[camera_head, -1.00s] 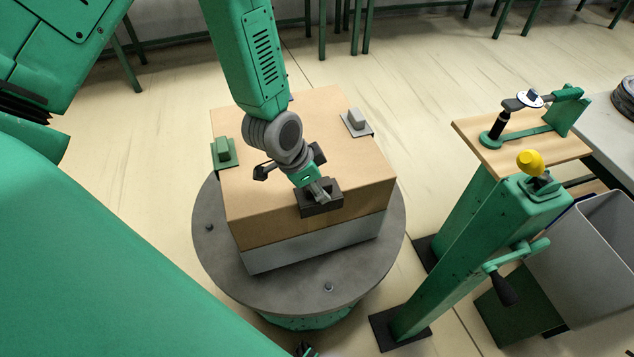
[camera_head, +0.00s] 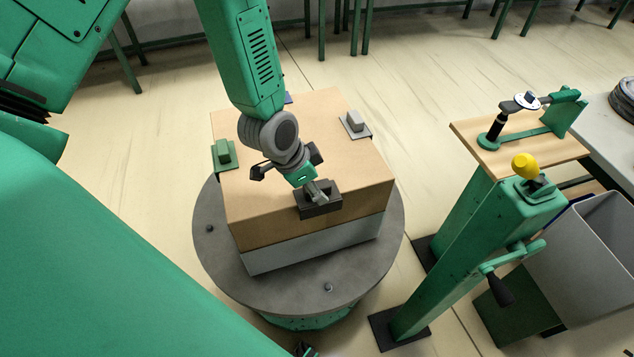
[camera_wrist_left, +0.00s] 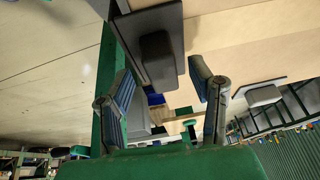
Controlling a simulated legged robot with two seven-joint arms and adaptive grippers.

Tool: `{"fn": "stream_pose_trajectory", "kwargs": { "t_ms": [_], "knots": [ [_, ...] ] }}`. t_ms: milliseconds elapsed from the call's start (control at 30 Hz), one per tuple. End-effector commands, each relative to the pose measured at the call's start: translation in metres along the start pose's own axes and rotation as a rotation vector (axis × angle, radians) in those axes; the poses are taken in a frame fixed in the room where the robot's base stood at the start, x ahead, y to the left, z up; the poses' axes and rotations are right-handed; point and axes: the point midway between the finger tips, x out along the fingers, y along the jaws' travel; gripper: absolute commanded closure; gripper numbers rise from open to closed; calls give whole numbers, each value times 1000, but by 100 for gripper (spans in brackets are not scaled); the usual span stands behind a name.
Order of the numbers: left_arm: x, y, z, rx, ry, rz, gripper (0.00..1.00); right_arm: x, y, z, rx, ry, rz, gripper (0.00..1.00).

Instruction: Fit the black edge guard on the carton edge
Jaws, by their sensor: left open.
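The black edge guard (camera_head: 319,203) sits at the near top edge of the cardboard carton (camera_head: 280,225), with its dark plate and raised block showing. It also shows in the left wrist view (camera_wrist_left: 158,58), beyond the fingertips and roughly between them. My left gripper (camera_head: 317,193) is right at the guard in the head view. In the left wrist view its two fingers (camera_wrist_left: 163,82) stand apart with a gap between them, open. The fingers partly cover the guard in the head view, so I cannot tell if they touch it. My right gripper is not in view.
The carton stands on a grey block on a round turntable (camera_head: 215,255). A green guard (camera_head: 224,154) and a grey guard (camera_head: 355,123) sit on other carton edges. A green post with a yellow knob (camera_head: 525,166) and a grey bin (camera_head: 590,250) stand to the right.

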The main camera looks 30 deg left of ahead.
Motion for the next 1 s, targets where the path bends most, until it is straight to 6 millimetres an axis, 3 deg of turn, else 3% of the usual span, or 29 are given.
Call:
{"fn": "stream_pose_trajectory", "kwargs": {
  "t_ms": [1000],
  "knots": [
    [-42,0,0,-1,0,0,52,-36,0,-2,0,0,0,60]
  ]
}}
